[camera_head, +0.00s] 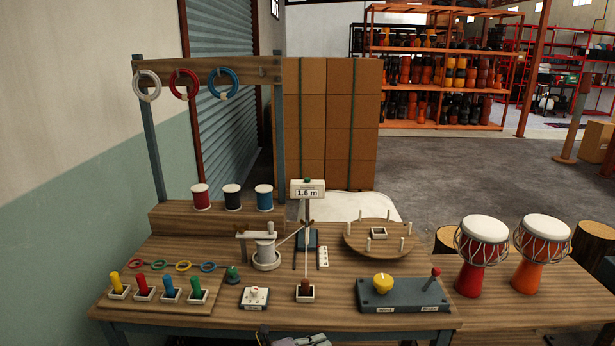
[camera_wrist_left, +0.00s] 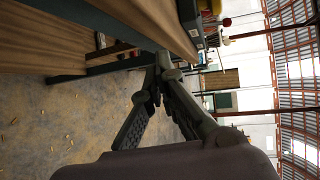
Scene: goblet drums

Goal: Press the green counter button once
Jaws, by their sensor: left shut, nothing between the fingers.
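The counter sign (camera_head: 307,192) reads 1.6 m and stands on a post at the middle of the workbench (camera_head: 350,322). A small green button (camera_head: 307,180) sits on its top edge. A separate dark green knob (camera_head: 232,273) stands on the bench to the left. My left gripper (camera_head: 300,341) shows only in part at the bottom edge of the head view, in front of the bench and well apart from the sign. In the left wrist view its fingers (camera_wrist_left: 161,65) are shut and empty, near the bench edge. My right gripper is not in view.
Around the post are a white-capped spool stand (camera_head: 265,252), a switch box (camera_head: 255,297), a blue-grey box with a yellow knob (camera_head: 405,294) and a round pegged board (camera_head: 380,240). Two drums (camera_head: 483,255) stand right. A ring rack (camera_head: 205,62) rises at the back left.

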